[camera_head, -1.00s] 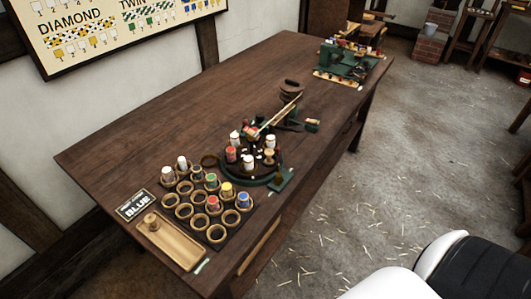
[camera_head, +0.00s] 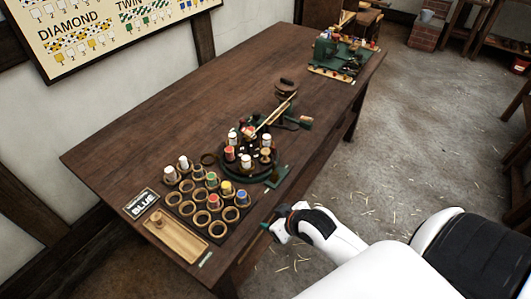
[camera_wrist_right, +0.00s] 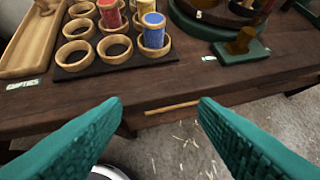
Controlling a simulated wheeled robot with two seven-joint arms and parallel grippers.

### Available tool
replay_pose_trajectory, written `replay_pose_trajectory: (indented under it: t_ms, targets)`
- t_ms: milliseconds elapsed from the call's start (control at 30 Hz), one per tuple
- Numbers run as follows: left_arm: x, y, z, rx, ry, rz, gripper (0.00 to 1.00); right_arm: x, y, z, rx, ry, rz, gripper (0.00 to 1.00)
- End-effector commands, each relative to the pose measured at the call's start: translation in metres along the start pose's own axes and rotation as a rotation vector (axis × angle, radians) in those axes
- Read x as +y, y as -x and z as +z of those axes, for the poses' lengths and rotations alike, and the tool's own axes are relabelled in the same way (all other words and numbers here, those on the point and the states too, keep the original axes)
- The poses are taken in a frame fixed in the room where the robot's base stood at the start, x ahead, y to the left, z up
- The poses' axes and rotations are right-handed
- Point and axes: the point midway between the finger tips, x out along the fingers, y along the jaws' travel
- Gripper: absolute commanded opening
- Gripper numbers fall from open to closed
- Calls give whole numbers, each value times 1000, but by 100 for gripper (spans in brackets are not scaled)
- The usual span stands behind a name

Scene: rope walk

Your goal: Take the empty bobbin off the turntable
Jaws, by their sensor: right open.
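The round green-and-dark turntable (camera_head: 262,177) stands near the front edge of the bench and carries several upright bobbins, some white, some red. A bare wooden bobbin (camera_head: 266,153) that looks empty stands on its right side. Part of the turntable rim (camera_wrist_right: 195,27) shows in the wrist view, where I cannot make out the empty bobbin. My right gripper (camera_head: 270,227) is open and empty, off the bench's front edge, below and in front of the turntable. Its teal fingers (camera_wrist_right: 160,103) are wide apart with nothing between them. My left gripper is not in view.
A rack of wooden rings (camera_head: 230,214) with several coloured bobbins stands left of the turntable. The bench's back left is clear.

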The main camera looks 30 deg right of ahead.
Motion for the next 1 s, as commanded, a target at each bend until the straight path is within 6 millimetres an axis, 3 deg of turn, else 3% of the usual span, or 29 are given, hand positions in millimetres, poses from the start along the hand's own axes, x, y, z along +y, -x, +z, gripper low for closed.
replay_pose_trajectory:
  t_ms: [200, 433, 567, 800, 1000]
  targets:
    - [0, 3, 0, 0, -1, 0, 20, -61, -17, 53, -218, -33, -27, 54]
    - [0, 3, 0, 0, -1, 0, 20, -123, -18, 100, -423, -79, -63, 54]
    - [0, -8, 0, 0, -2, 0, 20, -132, -26, 107, -456, -89, -66, 54]
    - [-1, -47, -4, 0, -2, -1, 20, -134, -62, 120, -457, -87, -67, 54]
    - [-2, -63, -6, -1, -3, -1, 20, -136, -78, 130, -453, -88, -66, 54]
